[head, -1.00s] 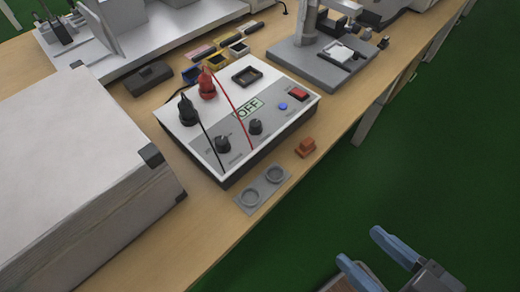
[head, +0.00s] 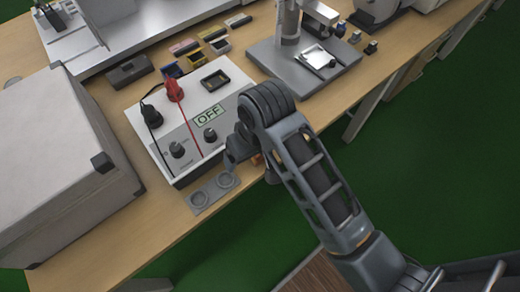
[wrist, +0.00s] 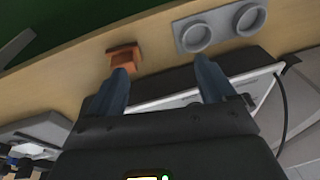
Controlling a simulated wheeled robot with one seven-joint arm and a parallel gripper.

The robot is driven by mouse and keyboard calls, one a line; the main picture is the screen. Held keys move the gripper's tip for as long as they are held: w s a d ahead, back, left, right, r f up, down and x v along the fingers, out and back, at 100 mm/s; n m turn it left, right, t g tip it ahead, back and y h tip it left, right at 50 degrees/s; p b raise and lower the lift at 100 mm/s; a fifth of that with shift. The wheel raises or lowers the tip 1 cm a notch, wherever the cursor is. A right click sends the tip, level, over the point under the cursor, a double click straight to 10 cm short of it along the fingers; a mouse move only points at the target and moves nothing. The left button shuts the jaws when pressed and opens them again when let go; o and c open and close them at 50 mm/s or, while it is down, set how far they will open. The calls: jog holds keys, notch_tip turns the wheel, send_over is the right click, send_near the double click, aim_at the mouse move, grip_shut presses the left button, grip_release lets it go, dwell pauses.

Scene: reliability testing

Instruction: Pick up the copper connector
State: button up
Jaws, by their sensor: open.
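The copper connector (wrist: 124,57) is a small orange-brown block on the wooden table, at upper left of centre in the wrist view. In the head view only a sliver of the connector (head: 257,160) shows beside my arm, which hides the rest. My gripper (wrist: 161,66) is open and empty, its two blue fingers spread apart. The left fingertip in the wrist view overlaps the connector's lower edge in the picture; whether they touch I cannot tell. The connector is not between the fingers. In the head view the fingers are hidden by my arm.
A grey plate with two round sockets (head: 214,192) lies beside the connector. The white power supply box (head: 150,118), with leads and an OFF display, stands just behind. A large grey case (head: 55,165) stands left, a microscope-like stand (head: 310,75) right. The table's front edge is close.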

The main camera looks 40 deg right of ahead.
jog(key=d, duration=0.1)
jog(key=d+r+g, duration=0.1)
jog(key=d, duration=0.1)
jog(key=d+r+g+h, duration=0.1)
jog(key=shift+w+d+r, duration=0.1)
jog(key=shift+w+d, duration=0.05)
jog(key=shift+d, duration=0.4)
notch_tip(320, 180, down, 3)
jog(key=shift+r+b, duration=0.15)
jog(key=shift+b, duration=1)
jog(key=shift+w+a+f, duration=0.15)
jog(key=shift+f, duration=1.1)
jog(key=shift+w+a+f, duration=0.1)
jog(key=shift+f, duration=1.15)
jog(key=shift+c, duration=0.3)
jog(key=c, duration=1.1)
